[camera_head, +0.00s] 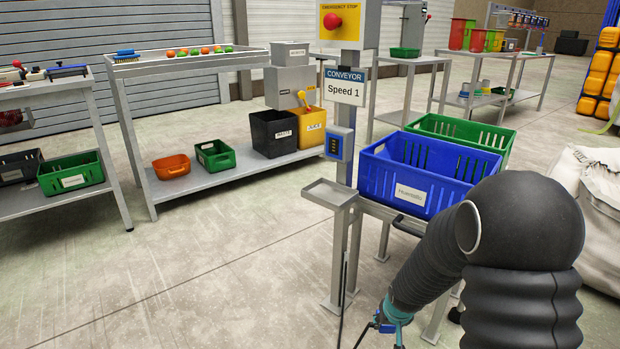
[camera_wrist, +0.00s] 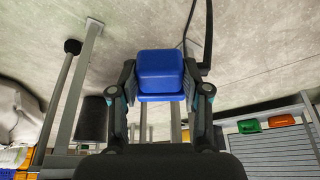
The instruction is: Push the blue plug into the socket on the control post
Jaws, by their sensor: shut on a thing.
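In the wrist view my gripper (camera_wrist: 160,88) is shut on the blue plug (camera_wrist: 160,68), a rounded blue block between the two fingers. In the head view my gripper (camera_head: 385,326) is low at the bottom edge, partly cut off by the frame, and the plug cannot be clearly made out there. The grey control post (camera_head: 348,112) stands left of and above my gripper. It carries a blue box (camera_head: 340,143) with a dark face below the "Speed 1" sign; I cannot tell whether this is the socket. The plug is apart from the post.
A small grey tray (camera_head: 331,192) juts from the post's front. A blue crate (camera_head: 375,185) and a green crate (camera_head: 480,132) stand right of the post. A black cable (camera_head: 343,290) hangs below the tray. The floor at left front is clear.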

